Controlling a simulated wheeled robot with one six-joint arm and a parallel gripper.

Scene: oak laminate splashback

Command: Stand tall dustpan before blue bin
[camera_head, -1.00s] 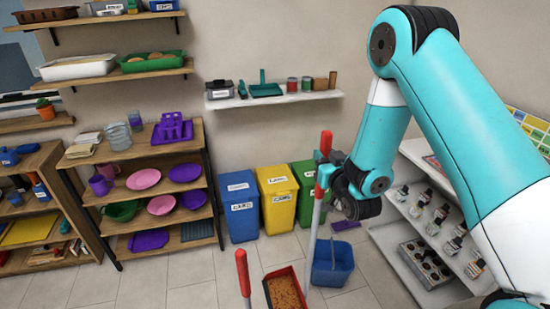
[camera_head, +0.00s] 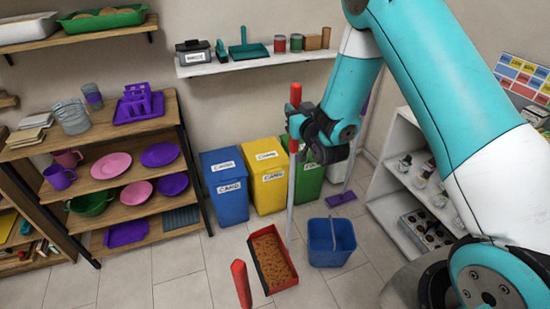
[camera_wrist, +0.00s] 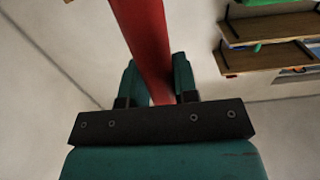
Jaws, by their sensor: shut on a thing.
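The tall dustpan has a dark pan (camera_head: 272,258) with a red rim and brown contents, and a grey pole (camera_head: 291,205) with a red grip on top. My gripper (camera_head: 297,138) is shut around the red upper part of the pole. In the wrist view the red handle (camera_wrist: 147,45) runs between the two teal fingers (camera_wrist: 155,85). The pole looks nearly upright. The pan is low, in front of the bins; I cannot tell if it touches the floor. The blue bin (camera_head: 225,190) stands at the wall, left of the yellow bin, behind and left of the pan.
A blue bucket (camera_head: 331,241) stands right of the pan. A red-tipped handle (camera_head: 241,284) rises at the near left. Yellow (camera_head: 268,185) and green bins and a purple mop (camera_head: 341,198) are behind. White shelves (camera_head: 400,220) stand right. Tiles before the blue bin are clear.

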